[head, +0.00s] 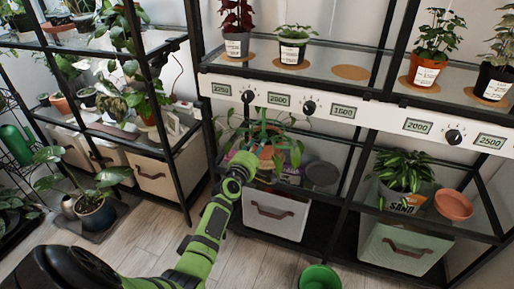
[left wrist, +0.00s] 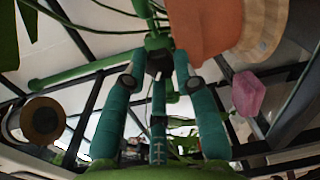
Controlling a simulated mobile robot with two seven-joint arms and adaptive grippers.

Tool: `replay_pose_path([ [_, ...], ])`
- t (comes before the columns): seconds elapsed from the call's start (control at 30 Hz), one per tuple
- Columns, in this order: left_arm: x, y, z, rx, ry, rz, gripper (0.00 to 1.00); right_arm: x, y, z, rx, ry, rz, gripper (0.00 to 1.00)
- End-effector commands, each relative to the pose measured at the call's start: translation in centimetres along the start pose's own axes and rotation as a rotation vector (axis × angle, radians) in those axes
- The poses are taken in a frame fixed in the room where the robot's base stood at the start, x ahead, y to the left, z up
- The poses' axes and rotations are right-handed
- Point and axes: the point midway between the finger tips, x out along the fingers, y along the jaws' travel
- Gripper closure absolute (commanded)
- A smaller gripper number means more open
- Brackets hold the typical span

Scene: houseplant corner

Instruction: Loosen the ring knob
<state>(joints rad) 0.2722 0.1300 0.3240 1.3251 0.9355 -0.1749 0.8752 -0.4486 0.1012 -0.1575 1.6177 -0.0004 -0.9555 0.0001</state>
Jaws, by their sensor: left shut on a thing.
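My left gripper (head: 262,137) reaches into the middle shelf bay, in front of a leafy plant (head: 288,146) in a terracotta pot. In the left wrist view its teal fingers (left wrist: 160,68) close around a small dark knob (left wrist: 159,62). I take this for the ring knob. A green rod (left wrist: 75,75) and thin green stems meet close to the knob. The fingers hide part of it, and I cannot tell how far it is turned. The orange pot (left wrist: 205,30) is beside the fingertips at upper right. My right gripper is not in view.
Black dials (head: 309,107) and number displays sit on a white rail above the bay. A dark round pot (head: 322,173) stands right of the plant. A white bin (head: 276,214) is below. A green bucket (head: 320,277) stands on the wooden floor, with bare floor around it.

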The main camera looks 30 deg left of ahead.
Motion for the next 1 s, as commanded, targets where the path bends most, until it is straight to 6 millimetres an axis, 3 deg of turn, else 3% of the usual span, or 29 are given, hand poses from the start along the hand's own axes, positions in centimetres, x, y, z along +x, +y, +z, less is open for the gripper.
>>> replay_pose_path([
  [0.5,0.0,0.1,-0.2,-0.434,-0.024,0.01,1.0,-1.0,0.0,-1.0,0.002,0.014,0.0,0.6],
  [1.0,0.0,0.1,-0.1,-0.592,-0.034,0.013,1.0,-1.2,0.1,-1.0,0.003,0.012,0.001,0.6],
])
